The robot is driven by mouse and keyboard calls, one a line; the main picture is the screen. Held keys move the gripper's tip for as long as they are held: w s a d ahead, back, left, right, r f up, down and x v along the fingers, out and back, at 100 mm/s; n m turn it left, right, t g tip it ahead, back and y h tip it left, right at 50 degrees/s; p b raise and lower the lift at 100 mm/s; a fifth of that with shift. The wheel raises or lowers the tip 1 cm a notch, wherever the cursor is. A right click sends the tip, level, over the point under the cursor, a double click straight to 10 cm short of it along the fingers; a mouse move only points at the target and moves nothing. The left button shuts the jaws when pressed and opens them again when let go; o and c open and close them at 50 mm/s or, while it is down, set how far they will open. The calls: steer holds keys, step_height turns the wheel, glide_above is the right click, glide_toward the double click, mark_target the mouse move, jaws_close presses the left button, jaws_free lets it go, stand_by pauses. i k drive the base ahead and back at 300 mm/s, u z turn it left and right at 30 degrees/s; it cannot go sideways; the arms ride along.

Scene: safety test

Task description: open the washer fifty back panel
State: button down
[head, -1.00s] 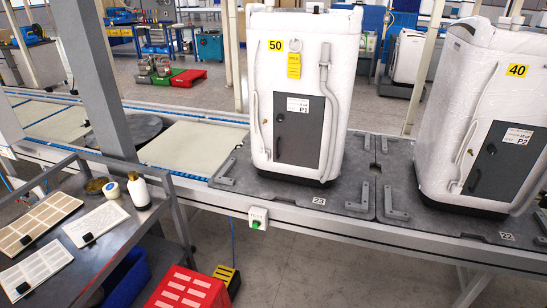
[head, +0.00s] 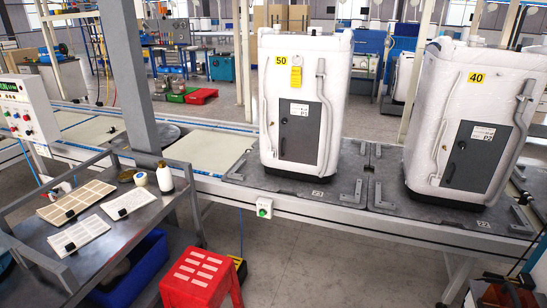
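The washer marked 50 (head: 337,75) is a tall white unit standing upright on a dark pallet. Its back panel (head: 303,138) is a dark grey rectangle with a white P1 label, and it looks shut and flush. A small black latch or handle (head: 284,122) sits on the panel's left side. A yellow tag (head: 296,76) hangs above the panel, and a grey hose (head: 322,110) runs down the right side. My gripper is not seen in the head view.
Washer 40 (head: 447,105), with panel P2 (head: 468,155), stands to the right. A conveyor rail with a green button box (head: 264,208) runs in front. A metal cart (head: 135,225) and a red stool (head: 198,275) stand at front left. Grey floor (head: 330,245) is clear below the rail.

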mark_target(299, 138)
steer(key=z, duration=0.1)
steer(key=k, duration=0.65)
steer(key=u, duration=0.75)
steer(key=i, duration=1.65)
steer(key=u, duration=0.95)
